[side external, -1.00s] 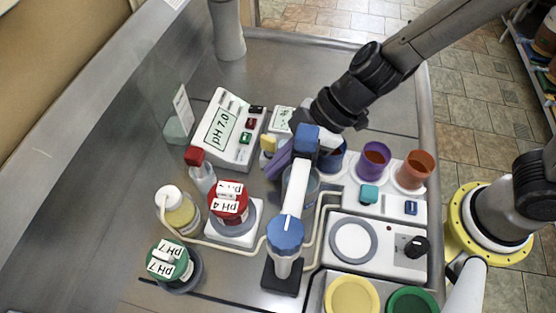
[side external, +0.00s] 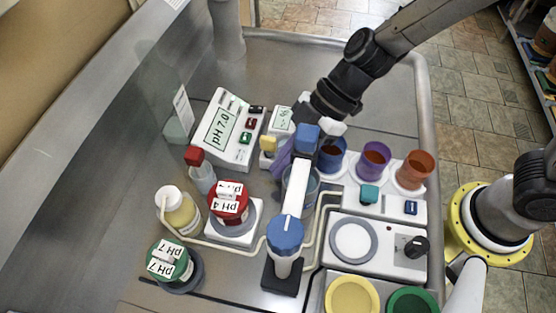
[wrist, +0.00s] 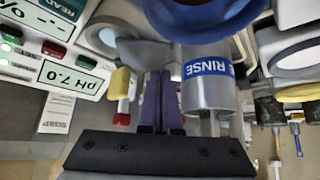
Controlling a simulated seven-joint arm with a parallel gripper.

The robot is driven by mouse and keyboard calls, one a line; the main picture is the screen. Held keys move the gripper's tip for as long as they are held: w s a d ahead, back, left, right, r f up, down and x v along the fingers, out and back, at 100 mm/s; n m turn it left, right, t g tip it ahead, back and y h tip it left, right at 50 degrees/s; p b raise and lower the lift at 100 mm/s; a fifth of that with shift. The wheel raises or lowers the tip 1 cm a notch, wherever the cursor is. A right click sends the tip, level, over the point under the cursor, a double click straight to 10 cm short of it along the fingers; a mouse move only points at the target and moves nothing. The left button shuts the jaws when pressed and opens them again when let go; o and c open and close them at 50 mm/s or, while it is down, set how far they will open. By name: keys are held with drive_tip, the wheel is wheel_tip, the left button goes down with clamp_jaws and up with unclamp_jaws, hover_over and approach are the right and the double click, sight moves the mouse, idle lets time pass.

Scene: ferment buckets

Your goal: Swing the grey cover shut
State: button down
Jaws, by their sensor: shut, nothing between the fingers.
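A grey flap-like piece (wrist: 145,52), which may be the grey cover, shows in the wrist view just beyond my fingertips. I cannot tell its hinge or how far open it is. My gripper (wrist: 159,76) has its purple fingers shut together with nothing between them. In the side view my gripper (side external: 281,160) is low behind the white probe arm, left of the rinse beaker (wrist: 208,88). The probe arm and my own wrist hide much of this area, so I cannot tell whether the fingers touch the grey piece.
The probe stand (side external: 287,240) with its blue knob stands close in front. The pH meter (side external: 226,130) is left of my gripper. Blue (side external: 331,154), purple (side external: 374,160) and orange (side external: 414,170) cups stand right. Red-lidded (side external: 229,203) and green-lidded (side external: 170,262) jars are front left.

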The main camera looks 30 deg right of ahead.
drive_tip(key=n+g, duration=0.1)
drive_tip(key=d+n+g, duration=0.1)
drive_tip(key=n, duration=0.1)
drive_tip(key=d+n+g, duration=0.1)
drive_tip(key=n, duration=0.1)
drive_tip(key=shift+w+d+g+h, duration=0.1)
drive_tip(key=shift+w+g+h, duration=0.2)
drive_tip(key=shift+w+h, duration=0.1)
drive_tip(key=shift+w+d+n+g+h, duration=0.15)
drive_tip(key=shift+d+n+g+h, duration=0.15)
drive_tip(key=shift+n, duration=0.45)
drive_tip(key=shift+w+d+n+g+h, duration=0.2)
drive_tip(key=shift+n+g, duration=0.25)
drive_tip(key=shift+n, duration=0.35)
drive_tip(key=shift+w+d+n+g+h, duration=0.1)
drive_tip(key=shift+n+g+h, duration=0.25)
drive_tip(key=shift+n, duration=0.4)
drive_tip(key=shift+d, duration=0.15)
